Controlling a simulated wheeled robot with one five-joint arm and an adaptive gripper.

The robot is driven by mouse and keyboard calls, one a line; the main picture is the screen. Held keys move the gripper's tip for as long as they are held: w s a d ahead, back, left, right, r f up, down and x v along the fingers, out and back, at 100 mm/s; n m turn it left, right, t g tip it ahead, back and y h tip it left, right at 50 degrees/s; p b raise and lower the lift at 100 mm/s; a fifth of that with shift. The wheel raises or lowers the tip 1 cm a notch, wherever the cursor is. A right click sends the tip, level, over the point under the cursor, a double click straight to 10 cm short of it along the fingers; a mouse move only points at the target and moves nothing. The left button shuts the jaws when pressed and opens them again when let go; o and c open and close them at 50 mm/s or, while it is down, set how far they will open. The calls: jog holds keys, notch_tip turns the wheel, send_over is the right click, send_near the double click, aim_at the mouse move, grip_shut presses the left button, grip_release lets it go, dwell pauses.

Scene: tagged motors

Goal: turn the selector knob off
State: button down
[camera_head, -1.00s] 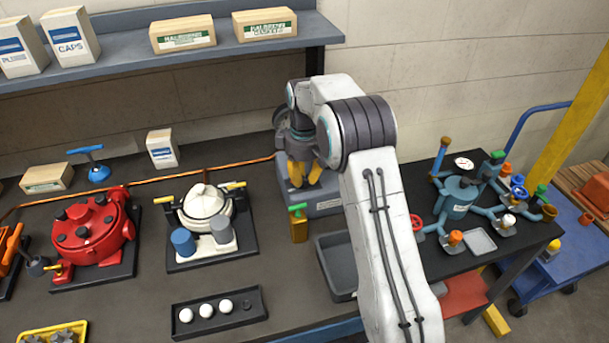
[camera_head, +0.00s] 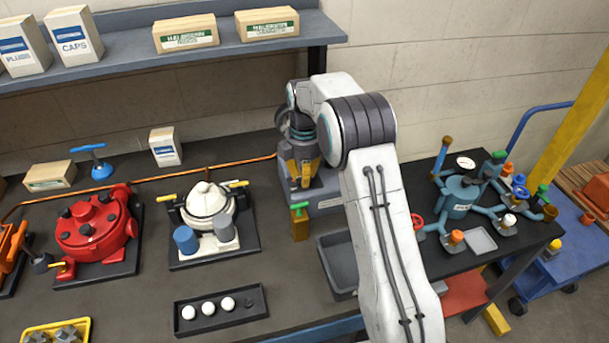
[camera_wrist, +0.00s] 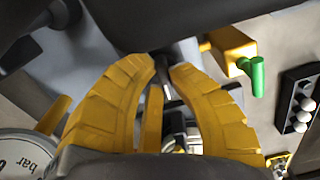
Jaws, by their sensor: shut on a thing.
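My gripper (camera_head: 301,184) is at the grey housing (camera_head: 325,204) at the back middle of the bench, with its yellow fingers pointing down. In the wrist view its fingertips (camera_wrist: 166,66) are nearly together, shut on a small dark piece (camera_wrist: 162,70) that is mostly hidden between them. This piece sits where the selector knob would be, but its shape and setting cannot be read. Beside the housing is a yellow valve body with a green handle (camera_head: 299,213); the green handle also shows right of the fingers in the wrist view (camera_wrist: 257,77).
A round gauge marked "bar" (camera_wrist: 22,155) shows at lower left in the wrist view. A white unit (camera_head: 208,205) and a red unit (camera_head: 92,228) stand to the left. A grey bin (camera_head: 336,262) and a ball tray (camera_head: 220,305) are in front. A shelf (camera_head: 130,66) runs behind.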

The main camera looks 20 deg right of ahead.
jog(key=shift+f+n, duration=0.1)
jog(key=shift+n, duration=0.8)
jog(key=c, duration=1.1)
grip_release()
jog(key=shift+c, duration=0.2)
notch_tip(320, 180, up, 12)
